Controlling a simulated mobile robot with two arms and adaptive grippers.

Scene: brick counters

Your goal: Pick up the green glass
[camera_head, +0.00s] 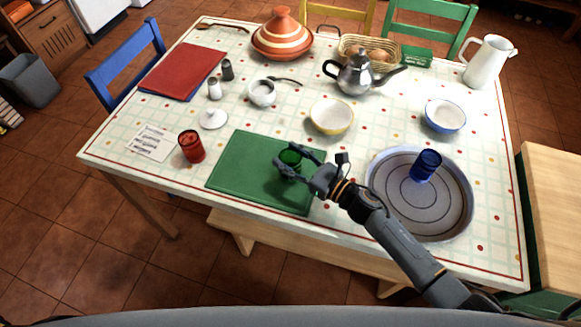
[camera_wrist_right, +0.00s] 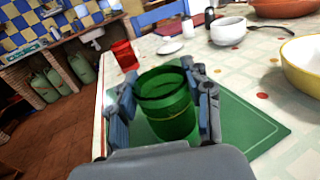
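The green glass (camera_head: 291,158) is upright at the green mat (camera_head: 240,172), between the two fingers of my right gripper (camera_head: 285,160). In the right wrist view, the green glass (camera_wrist_right: 167,104) fills the space between the fingers of the right gripper (camera_wrist_right: 160,85). The right finger overlaps its edge, and the left finger is very close to its side. I cannot tell whether both fingers press on it, nor whether its base rests on the mat. My left gripper is not in view.
A red glass (camera_head: 191,146) stands left of the mat. A grey round tray (camera_head: 381,205) with a blue glass (camera_head: 426,165) lies to the right, under my right arm's side. A yellow bowl (camera_head: 331,117) and steel teapot (camera_head: 355,76) stand behind. The table's front edge is close.

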